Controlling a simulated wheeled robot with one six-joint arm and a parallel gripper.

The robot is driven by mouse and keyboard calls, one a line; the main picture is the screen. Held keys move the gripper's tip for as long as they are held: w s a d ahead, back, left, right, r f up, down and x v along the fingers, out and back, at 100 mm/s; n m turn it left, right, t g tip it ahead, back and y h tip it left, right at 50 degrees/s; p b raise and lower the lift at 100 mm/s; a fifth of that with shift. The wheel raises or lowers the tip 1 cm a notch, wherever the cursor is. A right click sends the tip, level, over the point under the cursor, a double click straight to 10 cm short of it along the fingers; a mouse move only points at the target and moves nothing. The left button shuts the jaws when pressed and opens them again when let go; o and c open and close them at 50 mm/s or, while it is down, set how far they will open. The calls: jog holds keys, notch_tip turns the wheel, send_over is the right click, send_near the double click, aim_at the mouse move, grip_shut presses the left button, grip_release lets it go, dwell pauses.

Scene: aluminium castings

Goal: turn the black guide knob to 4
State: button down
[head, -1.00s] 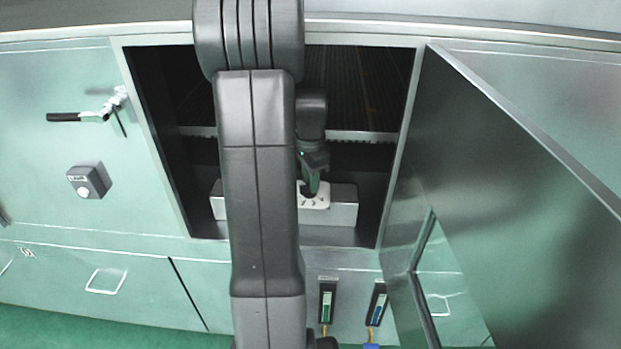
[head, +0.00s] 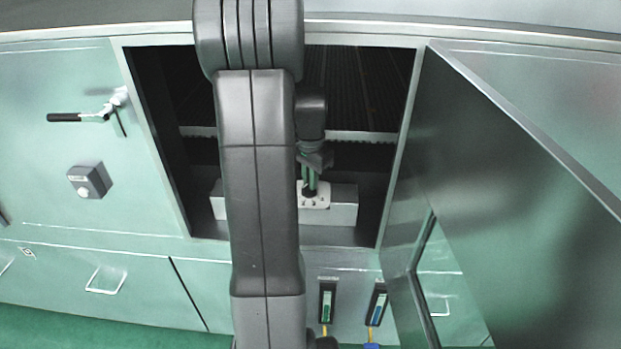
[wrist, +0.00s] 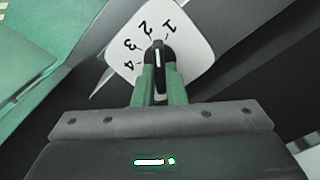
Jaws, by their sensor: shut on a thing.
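The black guide knob (wrist: 158,54) sits on a white dial plate (wrist: 195,58) marked 1, 2, 3 and 4. In the wrist view its white pointer line points up the picture, between the 1 and the 2. My gripper (wrist: 159,88) is shut on the knob, with one green finger on each side. In the head view my gripper (head: 311,183) reaches down to the dial plate (head: 318,201) inside the open compartment. The knob's pointer is too small to read there, and my arm covers the plate's left side.
The dial plate is on a grey block (head: 343,208) inside the dark compartment. An open door (head: 500,180) stands to the right. A black-handled lever (head: 65,117) and a small grey box (head: 88,180) are on the left panel.

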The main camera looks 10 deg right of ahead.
jog(key=n, duration=0.4)
jog(key=shift+n, duration=0.3)
jog(key=n, duration=0.5)
jog(key=shift+w+a, duration=0.1)
jog(key=n, duration=0.9)
jog(key=shift+a+n, duration=0.1)
jog(key=shift+n, duration=0.3)
jog(key=c, duration=1.5)
grip_release()
notch_tip(320, 180, up, 8)
jog(key=shift+f, duration=0.2)
